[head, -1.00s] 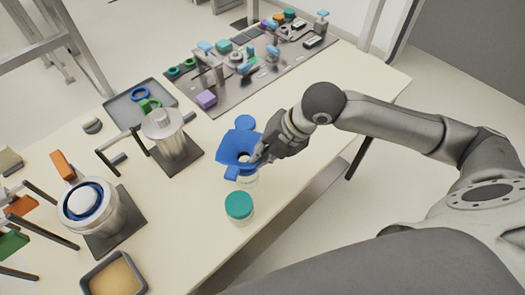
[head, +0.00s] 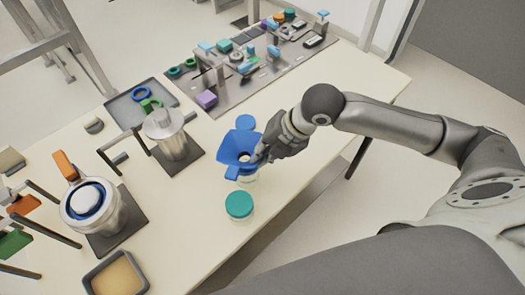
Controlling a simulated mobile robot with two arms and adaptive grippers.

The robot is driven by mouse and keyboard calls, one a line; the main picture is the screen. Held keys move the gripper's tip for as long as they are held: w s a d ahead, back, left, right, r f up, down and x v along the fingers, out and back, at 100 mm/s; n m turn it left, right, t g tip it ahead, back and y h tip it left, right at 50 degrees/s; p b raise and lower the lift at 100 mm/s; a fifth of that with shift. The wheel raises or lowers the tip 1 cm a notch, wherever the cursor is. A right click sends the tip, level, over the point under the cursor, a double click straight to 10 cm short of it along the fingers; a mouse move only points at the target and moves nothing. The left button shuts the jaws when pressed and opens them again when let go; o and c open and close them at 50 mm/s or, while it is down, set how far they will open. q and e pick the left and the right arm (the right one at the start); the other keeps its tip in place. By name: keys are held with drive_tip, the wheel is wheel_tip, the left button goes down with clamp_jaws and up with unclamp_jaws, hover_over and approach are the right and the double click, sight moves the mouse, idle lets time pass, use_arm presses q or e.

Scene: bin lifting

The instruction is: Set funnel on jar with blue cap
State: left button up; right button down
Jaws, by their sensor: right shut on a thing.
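The blue funnel (head: 229,143) is tilted slightly in view, with its wide mouth up, over a clear glass jar (head: 250,178) whose lower part shows beneath it. I cannot tell whether the funnel rests on the jar's rim. My right gripper (head: 264,153) is shut on the funnel's right side. A round blue cap (head: 245,121) shows just behind the funnel; what is under it is hidden. A jar with a teal cap (head: 239,204) stands in front of the funnel. My left gripper is not in view.
A metal vessel on a dark plate (head: 171,134) stands left of the funnel. Another vessel (head: 92,207) with a blue ring stands further left. A grey tray (head: 118,113) and a crowded dark board (head: 225,98) lie behind. A tan-filled tray (head: 115,274) is at front left.

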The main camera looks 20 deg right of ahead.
drive_tip(key=shift+f, duration=0.75)
drive_tip(key=shift+r+p, duration=0.2)
drive_tip(key=shift+p, duration=0.4)
idle(1.0)
drive_tip(key=shift+f+p, duration=0.35)
drive_tip(key=shift+f, duration=0.05)
idle(1.1)
drive_tip(key=c, duration=1.5)
unclamp_jaws()
drive_tip(key=shift+c, duration=0.2)
drive_tip(key=shift+o, duration=0.3)
drive_tip(key=shift+f, duration=0.1)
drive_tip(key=o, duration=0.4)
